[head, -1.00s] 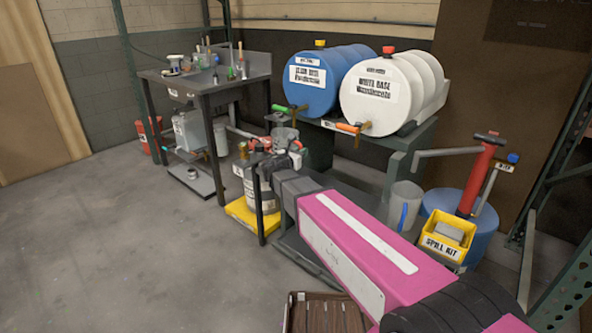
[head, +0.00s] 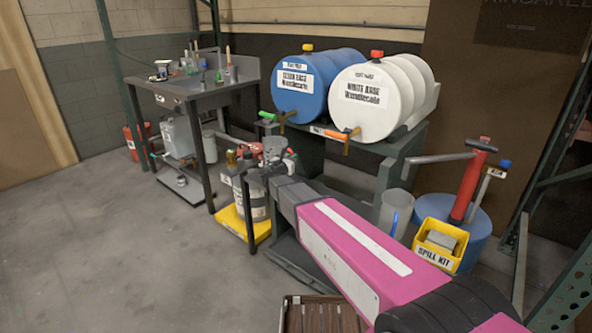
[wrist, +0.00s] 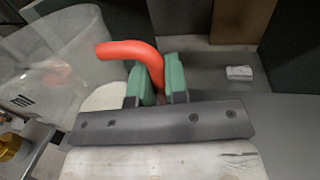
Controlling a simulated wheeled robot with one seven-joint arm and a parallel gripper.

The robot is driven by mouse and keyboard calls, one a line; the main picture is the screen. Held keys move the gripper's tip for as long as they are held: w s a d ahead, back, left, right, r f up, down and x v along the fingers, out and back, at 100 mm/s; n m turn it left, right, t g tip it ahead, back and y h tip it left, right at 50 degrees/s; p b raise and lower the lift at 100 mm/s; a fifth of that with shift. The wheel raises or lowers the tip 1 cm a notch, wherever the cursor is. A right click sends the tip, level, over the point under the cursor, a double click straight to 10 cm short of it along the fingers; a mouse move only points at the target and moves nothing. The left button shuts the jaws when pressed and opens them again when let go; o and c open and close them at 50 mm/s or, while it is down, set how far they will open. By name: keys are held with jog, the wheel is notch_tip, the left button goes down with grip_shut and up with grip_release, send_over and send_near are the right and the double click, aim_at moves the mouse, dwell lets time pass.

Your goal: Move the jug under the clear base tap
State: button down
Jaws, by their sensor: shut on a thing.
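The jug (head: 274,146) is see-through with a red handle. In the wrist view the jug (wrist: 35,75) is at the left, and its red handle (wrist: 128,51) runs between my green finger pads. My gripper (wrist: 158,82) is shut on that handle; my gripper also shows in the head view (head: 283,162), partly hidden by my arm. The clear base drum (head: 300,90) is blue and lies on the stand. Its green-handled tap (head: 278,117) appears just above the jug in the head view. I cannot tell whether the jug is directly below it in depth.
The white base drum (head: 368,100) with its orange-handled tap (head: 343,134) lies to the right. A white canister (head: 255,200) stands on a yellow platform below the jug. A clear container with a blue handle (head: 394,214) and a yellow spill kit (head: 437,245) are at the right.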

jog(key=shift+w+d+f, duration=0.15)
jog(key=shift+d+f, duration=0.2)
jog(key=shift+f, duration=0.55)
jog(key=shift+w+d+f, duration=0.15)
jog(key=shift+d+f, duration=0.2)
jog(key=shift+f, duration=0.55)
jog(key=shift+w+d+f, duration=0.15)
jog(key=shift+d+f, duration=0.2)
jog(key=shift+f, duration=0.55)
jog(key=c, duration=1.1)
grip_release()
jog(key=shift+f, duration=0.1)
jog(key=v, duration=1.2)
